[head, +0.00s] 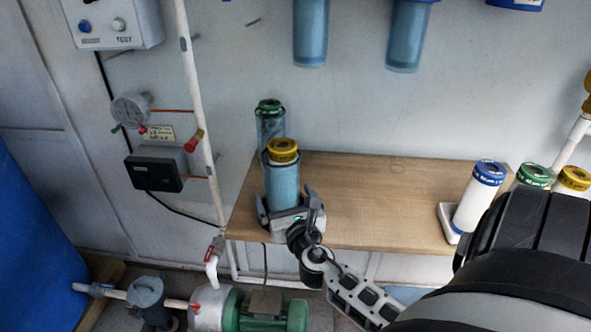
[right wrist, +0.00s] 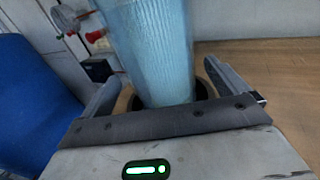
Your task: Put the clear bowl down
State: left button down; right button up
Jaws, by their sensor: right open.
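A clear bluish bowl (head: 282,188) stands upright at the left end of the wooden bench, with a yellow-topped cartridge (head: 283,150) in its mouth. My right gripper (head: 290,205) is open around the lower part of this bowl, one finger on each side. In the right wrist view the bowl (right wrist: 152,50) rises between the spread fingers, and its base is partly hidden by the gripper. It seems to rest on the bench, in or on a dark ring. My left gripper is not in view.
A second clear bowl (head: 270,125) with a green top stands close behind. The wooden bench (head: 385,200) is clear in the middle. White cartridges (head: 480,195) stand on a tray at its right end. Two bowls (head: 310,35) hang on the wall. A pipe (head: 200,120) runs at left.

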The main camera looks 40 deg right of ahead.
jog(key=b+v, duration=0.1)
jog(key=v, duration=0.8)
jog(key=shift+r, duration=0.25)
jog(key=shift+d, duration=0.15)
